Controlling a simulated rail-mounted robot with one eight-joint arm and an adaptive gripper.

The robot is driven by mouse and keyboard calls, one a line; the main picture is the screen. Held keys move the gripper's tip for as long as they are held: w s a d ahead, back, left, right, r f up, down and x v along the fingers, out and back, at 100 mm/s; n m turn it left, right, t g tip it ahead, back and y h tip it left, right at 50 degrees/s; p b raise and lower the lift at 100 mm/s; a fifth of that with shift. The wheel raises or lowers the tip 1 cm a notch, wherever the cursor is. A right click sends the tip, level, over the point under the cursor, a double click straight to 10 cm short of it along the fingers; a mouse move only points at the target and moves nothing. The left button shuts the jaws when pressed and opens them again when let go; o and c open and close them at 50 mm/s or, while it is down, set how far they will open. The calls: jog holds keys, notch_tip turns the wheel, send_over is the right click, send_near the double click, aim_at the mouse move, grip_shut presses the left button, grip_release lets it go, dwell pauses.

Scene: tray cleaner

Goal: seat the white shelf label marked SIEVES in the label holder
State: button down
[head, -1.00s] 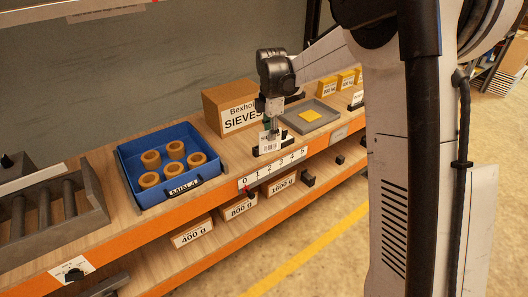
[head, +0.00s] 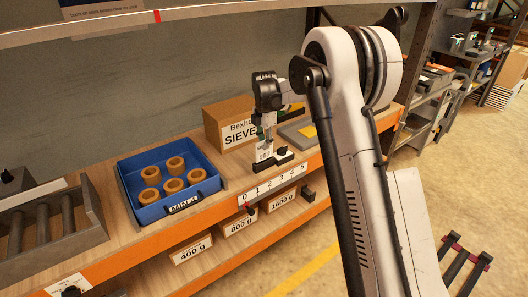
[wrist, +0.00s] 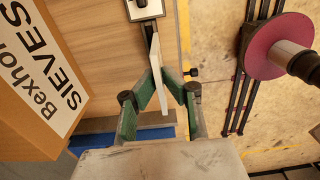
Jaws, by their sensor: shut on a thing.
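My gripper (head: 265,132) is shut on a small white label (head: 264,152), held upright just above the shelf top. In the wrist view the green-fingered gripper (wrist: 160,66) grips the label (wrist: 157,60), seen nearly edge-on and slightly slanted. The print on it is too small to read. A black holder with a knob (head: 283,154) stands on the shelf at the label's lower right; it also shows at the top of the wrist view (wrist: 146,10). The label's far end is close to this holder. I cannot tell whether they touch or whether the label is in its slot.
A cardboard box marked SIEVES (head: 228,122) stands close behind my gripper. A blue tray (head: 130,172) with several tan rings is to the left. A grey tray (head: 290,135) with a yellow piece is to the right. A numbered strip (head: 272,184) runs along the orange shelf edge.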

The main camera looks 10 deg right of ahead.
aim_at(264, 152)
jog(key=shift+w+f, duration=0.2)
jog(key=shift+f, duration=0.6)
jog(key=shift+w+f, duration=0.15)
jog(key=shift+f, duration=0.6)
jog(key=shift+w+f, duration=0.2)
jog(key=shift+f, duration=0.6)
jog(key=shift+f, duration=0.15)
jog(key=c, duration=1.9)
grip_release()
